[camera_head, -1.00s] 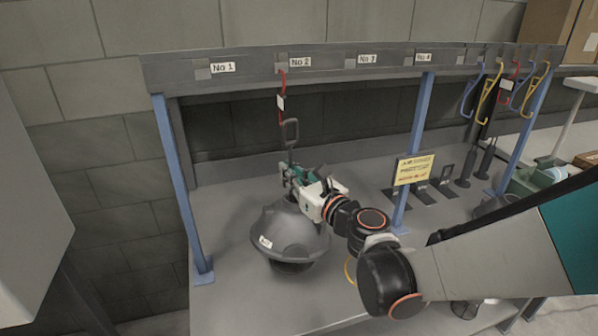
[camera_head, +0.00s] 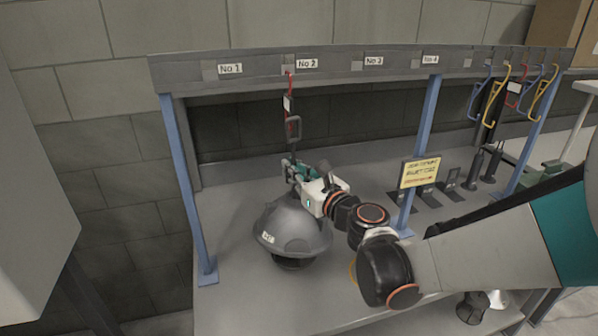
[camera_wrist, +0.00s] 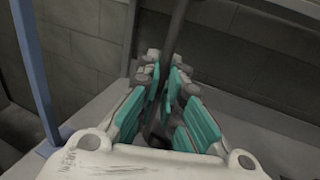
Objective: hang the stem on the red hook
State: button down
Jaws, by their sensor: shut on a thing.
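The red hook (camera_head: 290,86) hangs from the rail under the No 2 label, with a white tag on it. The stem (camera_head: 293,150) is a dark upright rod with a loop (camera_head: 293,128) at its top. The loop overlaps the hook's lower end in the head view; I cannot tell whether they are engaged. My gripper (camera_head: 292,172) is shut on the stem below the loop. In the wrist view the stem (camera_wrist: 176,30) rises between the teal-padded fingers (camera_wrist: 165,85). A grey domed hood (camera_head: 285,228) is directly below; its join to the stem is hidden.
Blue posts (camera_head: 186,190) and (camera_head: 418,150) flank this bay. A yellow sign (camera_head: 419,172) stands at the right post. More coloured hooks (camera_head: 498,95) hang at the far right, above dark stands (camera_head: 485,165). The bench left of the hood is clear.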

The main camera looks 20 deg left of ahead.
jog(key=shift+w+a, duration=0.1)
jog(key=shift+w, duration=0.05)
dwell(0.3)
jog(key=shift+w+a, duration=0.35)
jog(key=shift+w, duration=0.25)
jog(key=shift+w+a, duration=0.35)
jog(key=shift+w, duration=0.2)
jog(key=shift+f+b, duration=1.3)
dwell(0.3)
jog(key=c, duration=1.7)
grip_release()
jog(key=shift+o, duration=0.2)
jog(key=shift+s, duration=0.1)
